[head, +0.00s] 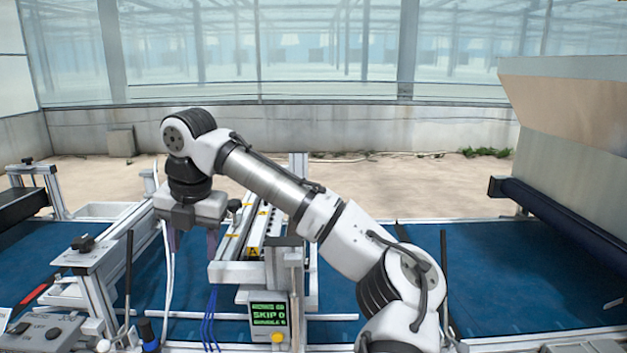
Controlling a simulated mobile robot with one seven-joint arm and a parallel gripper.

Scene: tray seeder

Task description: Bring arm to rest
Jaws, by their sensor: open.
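My arm reaches from the lower right up and across to the left in the head view. My gripper (193,240) hangs below the wrist, pointing down, with its purple-grey fingers apart and nothing seen between them. It is above the blue belt, just left of the seeder head (250,232) with its rail and yellow warning labels. White tubes hang close beside the gripper's left side. The fingertips are partly hard to make out against the belt and frame.
A small display (268,314) with green text stands below the seeder head. A control box (40,332) sits at lower left, near a metal frame (85,255). Blue belt (500,275) lies clear at right, below a large hopper (570,110). Thin upright rods stand near the arm.

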